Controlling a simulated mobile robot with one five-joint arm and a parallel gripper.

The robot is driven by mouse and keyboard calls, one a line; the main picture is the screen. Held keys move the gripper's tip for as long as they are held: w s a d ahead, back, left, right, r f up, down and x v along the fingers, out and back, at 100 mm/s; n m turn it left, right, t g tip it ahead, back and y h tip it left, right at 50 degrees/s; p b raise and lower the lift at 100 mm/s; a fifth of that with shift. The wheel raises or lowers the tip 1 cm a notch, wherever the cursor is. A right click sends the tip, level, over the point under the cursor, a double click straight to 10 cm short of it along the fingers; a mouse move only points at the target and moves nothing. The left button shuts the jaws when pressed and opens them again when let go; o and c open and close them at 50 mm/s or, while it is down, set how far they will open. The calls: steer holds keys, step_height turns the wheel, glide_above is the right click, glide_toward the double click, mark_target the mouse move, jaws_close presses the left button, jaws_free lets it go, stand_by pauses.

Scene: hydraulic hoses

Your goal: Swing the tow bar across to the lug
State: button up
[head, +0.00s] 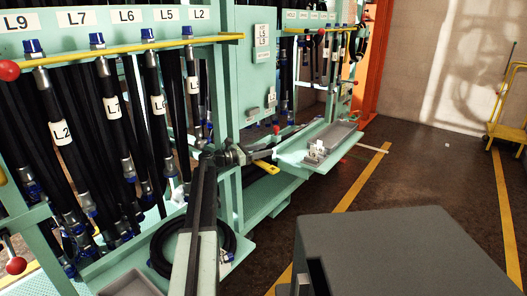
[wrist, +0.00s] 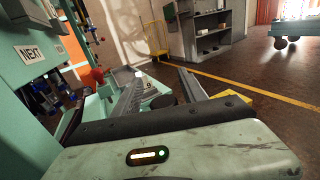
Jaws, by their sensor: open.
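In the head view my arm reaches from the bottom middle up to a dark joint, and my gripper (head: 263,155) points right, toward the teal tray (head: 290,158). Its jaws are small and partly merge with what lies behind them. In the wrist view my gripper (wrist: 162,88) is open, with its dark jaws apart and nothing visible held between them. A yellow piece (head: 266,167) shows just below my gripper in the head view; I cannot tell whether it belongs to the tow bar. I cannot pick out the tow bar or the lug with certainty in either view.
A teal rack with labelled black hoses (head: 113,110) fills the left, with a yellow rail (head: 120,50) and red knobs. A pale fitting (head: 317,152) sits on the tray. A coiled hose (head: 165,250) lies low near my arm.

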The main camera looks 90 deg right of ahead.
steer(key=w+a+r+p, duration=0.1)
steer(key=a+r+p, duration=0.1)
steer(key=a, duration=0.6)
steer(key=w+a+r+p, duration=0.1)
steer(key=a+r+p, duration=0.1)
steer(key=a, duration=0.6)
steer(key=shift+r, duration=0.3)
